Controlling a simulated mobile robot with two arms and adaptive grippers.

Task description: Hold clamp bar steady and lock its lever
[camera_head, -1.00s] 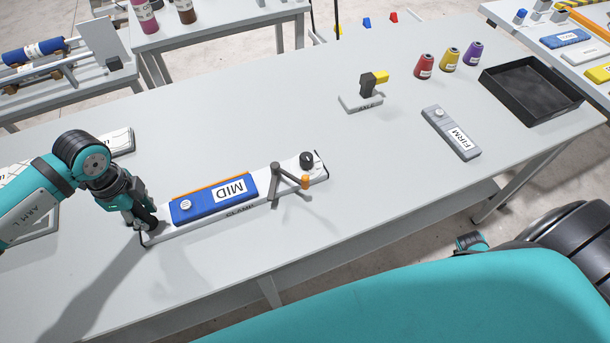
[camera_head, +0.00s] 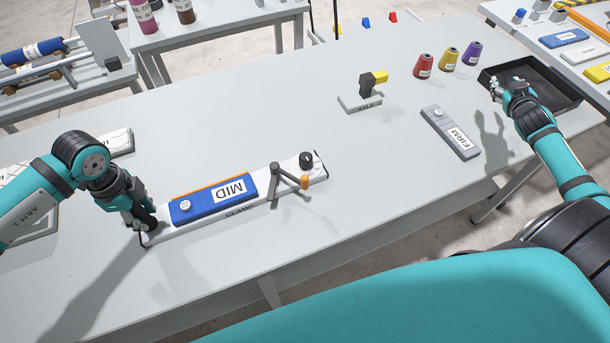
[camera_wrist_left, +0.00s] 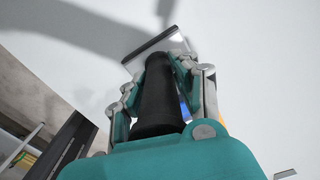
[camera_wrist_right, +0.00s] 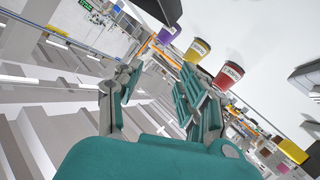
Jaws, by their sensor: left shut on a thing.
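The white clamp bar (camera_head: 287,196), marked CLAMP, lies on the bench with a blue block marked MID (camera_head: 208,200) on it. Its grey lever (camera_head: 288,177) with an orange tip sticks out toward the front edge near the bar's right end, beside a black knob (camera_head: 307,160). My left gripper (camera_head: 146,222) is at the bar's left end, shut on a black upright handle (camera_wrist_left: 157,95), which also shows between its fingers in the left wrist view. My right gripper (camera_head: 508,84) is open and empty, raised near the black tray, well right of the lever.
The black tray (camera_head: 510,93) sits at the bench's right end. The bench between lever and FIRM block is clear.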

